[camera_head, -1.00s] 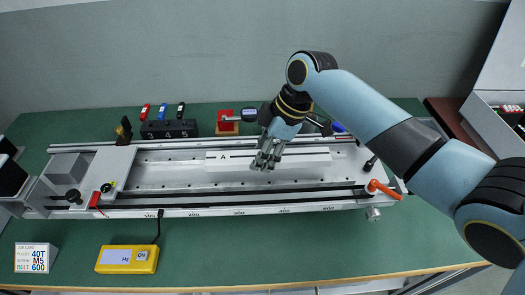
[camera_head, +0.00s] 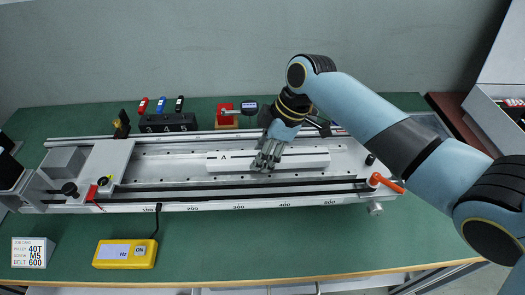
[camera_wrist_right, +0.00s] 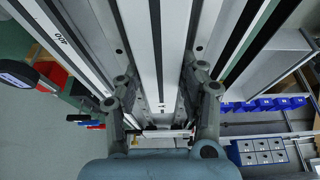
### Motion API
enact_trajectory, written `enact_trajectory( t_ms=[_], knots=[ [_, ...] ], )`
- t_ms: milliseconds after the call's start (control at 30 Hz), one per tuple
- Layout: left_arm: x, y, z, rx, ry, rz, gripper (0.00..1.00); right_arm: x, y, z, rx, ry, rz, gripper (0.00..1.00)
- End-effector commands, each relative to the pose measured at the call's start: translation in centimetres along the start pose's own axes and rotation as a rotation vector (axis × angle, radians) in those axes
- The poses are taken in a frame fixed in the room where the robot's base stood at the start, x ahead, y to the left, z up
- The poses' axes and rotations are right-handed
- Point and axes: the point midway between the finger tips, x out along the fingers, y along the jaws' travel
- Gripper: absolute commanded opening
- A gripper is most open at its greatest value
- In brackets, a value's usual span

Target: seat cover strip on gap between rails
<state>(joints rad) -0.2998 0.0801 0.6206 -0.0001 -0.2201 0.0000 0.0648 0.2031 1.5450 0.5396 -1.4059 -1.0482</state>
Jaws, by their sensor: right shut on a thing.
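The cover strip (camera_head: 310,159) is a long white bar with a black line along it and a letter A at its left end. It lies lengthwise over the pale bed between the back rail (camera_head: 200,140) and the dark front rail (camera_head: 230,190). My right gripper (camera_head: 264,165) points down with its fingers shut on the strip near its middle. In the right wrist view the strip (camera_wrist_right: 147,45) runs between the two fingers (camera_wrist_right: 162,95). I cannot tell whether its underside touches the bed. The fingers hide part of the strip. My left gripper is out of view.
A carriage (camera_head: 108,165) with knobs stands on the left of the rails. An orange lever (camera_head: 388,183) is at the right end. A yellow meter (camera_head: 125,254) and a labelled box (camera_head: 33,252) sit in front. A dark block (camera_head: 168,122) stands behind.

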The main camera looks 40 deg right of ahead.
Motion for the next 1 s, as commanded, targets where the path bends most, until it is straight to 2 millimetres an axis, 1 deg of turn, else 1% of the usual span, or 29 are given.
enact_trajectory(
  t_ms=[33,200,467,567,667,900,1000],
  knots=[
    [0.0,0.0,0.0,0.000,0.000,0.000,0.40,0.0,0.0,0.0,0.000,0.001,0.001,0.44],
    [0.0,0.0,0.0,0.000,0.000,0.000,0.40,0.0,0.0,0.0,0.000,0.000,0.000,0.66],
    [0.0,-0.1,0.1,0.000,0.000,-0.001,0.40,0.0,0.0,0.0,0.000,0.000,-0.001,0.67],
    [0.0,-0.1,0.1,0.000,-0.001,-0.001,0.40,-0.6,0.0,0.0,0.000,0.000,0.001,0.67],
    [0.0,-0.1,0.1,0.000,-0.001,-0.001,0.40,-2.0,0.1,0.1,-0.001,-0.001,0.003,0.67],
    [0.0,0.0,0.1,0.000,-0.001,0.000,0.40,-7.4,0.1,0.1,-0.003,-0.002,0.004,0.67],
    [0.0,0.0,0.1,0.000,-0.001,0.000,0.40,-9.4,0.0,0.1,-0.004,-0.003,0.003,0.67]
  ],
)
